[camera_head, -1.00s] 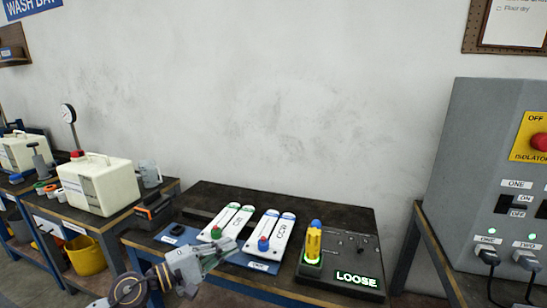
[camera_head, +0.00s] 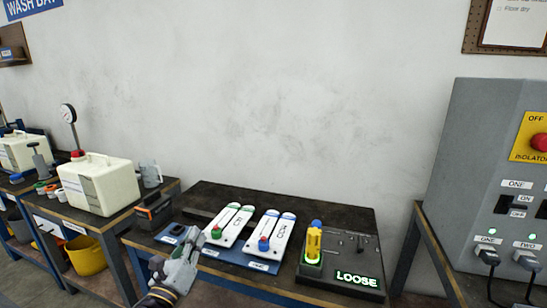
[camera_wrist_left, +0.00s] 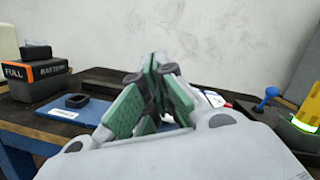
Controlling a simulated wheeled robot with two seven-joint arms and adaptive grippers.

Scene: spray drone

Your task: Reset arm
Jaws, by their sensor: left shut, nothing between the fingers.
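My left gripper (camera_head: 190,245) is in the lower middle of the head view, in front of the workbench's near edge. In the left wrist view its green-padded fingers (camera_wrist_left: 156,85) meet at the tips, and it is shut and empty. My right gripper is in neither view.
A black-and-orange battery (camera_head: 153,211) sits at the bench's left end; the wrist view shows it marked FULL BATTERY (camera_wrist_left: 37,73). A cream tank (camera_head: 97,184) stands on the left table. A grey isolator cabinet (camera_head: 490,150) stands at the right.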

